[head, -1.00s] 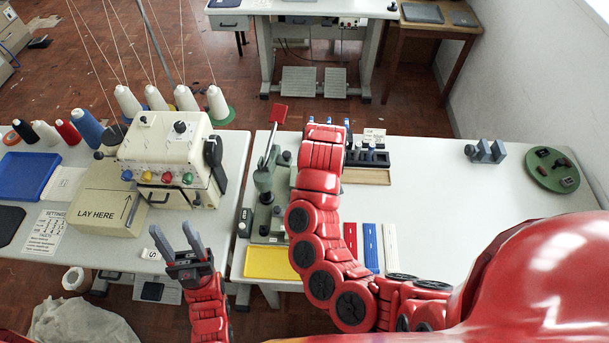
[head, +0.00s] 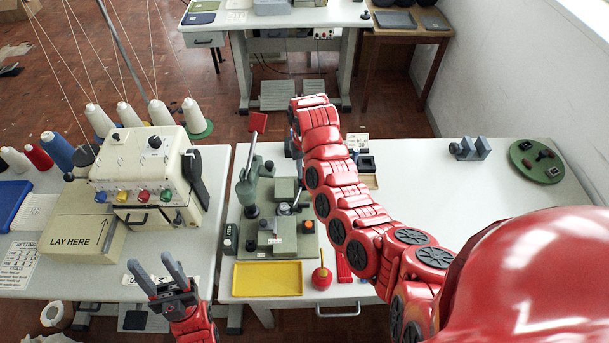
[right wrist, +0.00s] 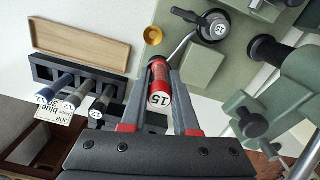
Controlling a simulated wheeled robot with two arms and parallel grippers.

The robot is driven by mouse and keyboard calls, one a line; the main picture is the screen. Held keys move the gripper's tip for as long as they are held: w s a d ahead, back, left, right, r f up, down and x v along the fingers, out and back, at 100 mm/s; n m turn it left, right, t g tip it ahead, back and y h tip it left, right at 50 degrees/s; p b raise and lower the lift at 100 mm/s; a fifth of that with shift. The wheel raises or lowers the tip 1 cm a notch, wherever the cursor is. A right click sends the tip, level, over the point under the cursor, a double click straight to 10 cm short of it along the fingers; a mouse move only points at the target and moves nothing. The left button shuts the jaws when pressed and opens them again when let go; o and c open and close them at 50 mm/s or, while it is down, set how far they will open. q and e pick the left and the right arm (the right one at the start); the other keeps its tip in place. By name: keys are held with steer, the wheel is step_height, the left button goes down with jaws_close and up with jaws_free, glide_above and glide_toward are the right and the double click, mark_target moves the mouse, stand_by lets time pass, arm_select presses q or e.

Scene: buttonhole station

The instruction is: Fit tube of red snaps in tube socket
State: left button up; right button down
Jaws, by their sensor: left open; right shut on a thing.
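My right gripper (right wrist: 159,72) is shut on a red tube (right wrist: 160,88) with a white end marked 15, held between the fingertips in the right wrist view. In the right wrist view a dark round part marked 15 (right wrist: 215,26) sits on the press, apart from the tube. I cannot tell which part is the socket. My left gripper (head: 159,272) is open and empty at the front left.
A black rack (right wrist: 68,78) holds several tubes beside a wooden tray (right wrist: 80,42). A yellow tray (head: 268,279) and red bulb (head: 321,277) lie in front of the press. The buttonhole machine (head: 145,175) stands left. The table's right (head: 450,190) is largely clear.

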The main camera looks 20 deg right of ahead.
steer(key=shift+w+d, duration=0.15)
steer(key=shift+w, duration=0.85)
steer(key=shift+f+p, duration=0.45)
steer(key=shift+p, duration=0.25)
steer(key=shift+f+p, duration=0.3)
steer(key=shift+f, duration=0.95)
steer(key=shift+f, duration=0.15)
steer(key=shift+f+b, duration=0.3)
steer(key=c, duration=0.7)
jaws_free()
steer(key=shift+o, duration=0.2)
steer(key=shift+r, duration=0.1)
